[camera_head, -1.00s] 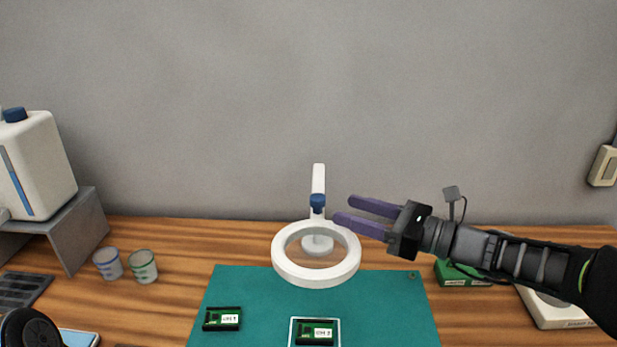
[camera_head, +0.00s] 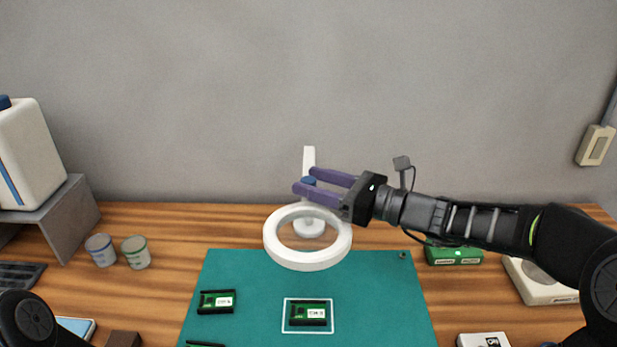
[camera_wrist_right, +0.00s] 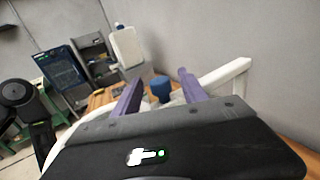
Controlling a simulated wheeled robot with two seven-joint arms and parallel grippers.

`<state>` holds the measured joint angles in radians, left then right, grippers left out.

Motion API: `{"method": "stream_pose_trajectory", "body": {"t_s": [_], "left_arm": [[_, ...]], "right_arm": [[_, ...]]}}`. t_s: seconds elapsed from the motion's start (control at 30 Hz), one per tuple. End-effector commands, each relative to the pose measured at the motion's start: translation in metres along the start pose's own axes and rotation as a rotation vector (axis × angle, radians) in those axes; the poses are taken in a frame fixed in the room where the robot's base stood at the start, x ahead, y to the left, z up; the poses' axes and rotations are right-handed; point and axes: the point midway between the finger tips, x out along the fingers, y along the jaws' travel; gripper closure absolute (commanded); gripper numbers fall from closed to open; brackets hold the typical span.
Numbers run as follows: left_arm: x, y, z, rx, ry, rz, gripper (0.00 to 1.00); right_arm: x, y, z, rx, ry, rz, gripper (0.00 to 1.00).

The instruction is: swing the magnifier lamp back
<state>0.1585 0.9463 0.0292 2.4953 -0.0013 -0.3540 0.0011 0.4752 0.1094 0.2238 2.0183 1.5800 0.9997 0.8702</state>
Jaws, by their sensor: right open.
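The magnifier lamp has a white ring head (camera_head: 273,248), a white arm (camera_head: 309,160) and a blue knob (camera_head: 309,181). Its ring hangs over the back edge of the green mat (camera_head: 250,275). My right gripper (camera_head: 305,181) reaches in from the right, open, with its purple fingers at the blue knob. In the right wrist view the blue knob (camera_wrist_right: 161,88) stands between the two spread fingers (camera_wrist_right: 160,92), and the white lamp arm (camera_wrist_right: 225,77) runs off to the right. I cannot tell whether a finger touches the knob. My left gripper is not in view.
Green circuit modules (camera_head: 217,302) lie on the mat, one inside a white outlined square (camera_head: 308,314). Two cups (camera_head: 136,252) stand left of the mat. A grey stand (camera_head: 68,220) holds a white canister (camera_head: 28,155). A green box (camera_head: 453,256) sits below my right arm.

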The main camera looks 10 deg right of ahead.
Motion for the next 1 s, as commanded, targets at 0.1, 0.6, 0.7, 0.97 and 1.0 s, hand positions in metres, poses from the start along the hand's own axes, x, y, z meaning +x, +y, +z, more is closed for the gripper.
{"method": "stream_pose_trajectory", "body": {"t_s": [0.1, 0.6, 0.7, 0.97, 1.0], "left_arm": [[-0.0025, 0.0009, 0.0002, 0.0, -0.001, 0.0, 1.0], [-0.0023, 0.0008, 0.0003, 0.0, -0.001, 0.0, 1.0], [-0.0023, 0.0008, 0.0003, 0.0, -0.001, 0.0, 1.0], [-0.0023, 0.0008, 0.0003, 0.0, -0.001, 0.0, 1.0], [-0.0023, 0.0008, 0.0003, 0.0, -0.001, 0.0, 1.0]], "right_arm": [[0.0114, 0.0004, 0.0006, 0.002, 0.0, 0.001, 0.5], [0.0145, 0.0001, 0.0, 0.0, 0.0, 0.0, 0.65], [0.0144, 0.0001, 0.0, 0.0, 0.0, 0.0, 0.73], [0.0143, 0.0001, 0.0, 0.001, 0.0, 0.0, 0.94], [0.0143, 0.0001, 0.0, 0.001, 0.0, 0.0, 0.97]]}}
